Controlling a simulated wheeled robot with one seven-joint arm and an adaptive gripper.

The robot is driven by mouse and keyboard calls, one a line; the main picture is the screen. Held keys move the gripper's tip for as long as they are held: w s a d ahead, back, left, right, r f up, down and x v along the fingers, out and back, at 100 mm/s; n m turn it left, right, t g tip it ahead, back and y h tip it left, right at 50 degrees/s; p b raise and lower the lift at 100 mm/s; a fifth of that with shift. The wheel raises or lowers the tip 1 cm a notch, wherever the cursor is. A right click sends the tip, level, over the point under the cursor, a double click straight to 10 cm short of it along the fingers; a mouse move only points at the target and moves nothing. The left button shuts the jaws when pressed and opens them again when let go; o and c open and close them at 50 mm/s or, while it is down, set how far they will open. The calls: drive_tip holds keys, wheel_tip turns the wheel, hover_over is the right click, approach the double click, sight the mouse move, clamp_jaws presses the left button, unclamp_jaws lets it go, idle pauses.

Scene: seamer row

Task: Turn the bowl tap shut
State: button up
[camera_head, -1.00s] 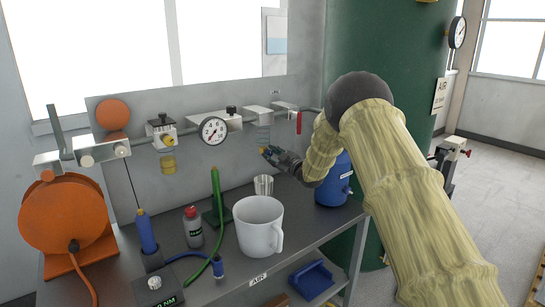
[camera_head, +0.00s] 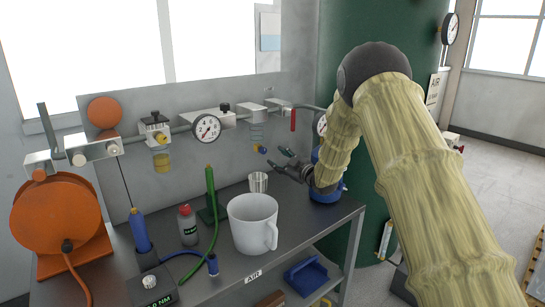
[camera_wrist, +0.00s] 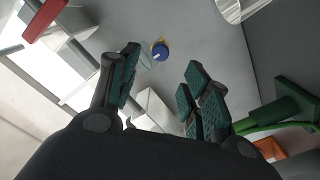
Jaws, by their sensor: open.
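The bowl tap is a small blue knob with a yellow collar (camera_head: 260,149). It hangs below a clear bowl (camera_head: 257,131) under a silver block on the back panel. In the wrist view the blue tap (camera_wrist: 160,53) lies ahead of and between my fingers, seen end-on with a small white mark. My gripper (camera_head: 278,158) is to the right of the tap in the head view, with a gap between them. In the wrist view my gripper (camera_wrist: 163,70) is open and empty, its green-padded fingers apart on either side of the tap.
A metal cup (camera_head: 258,182) and a white mug (camera_head: 253,224) stand on the bench below. A green post (camera_head: 211,195) stands left of them. A red lever (camera_head: 293,120) hangs from the pipe above my gripper. A blue container (camera_head: 327,194) is partly hidden behind my arm.

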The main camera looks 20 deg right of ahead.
drive_tip(key=shift+v, duration=1.9)
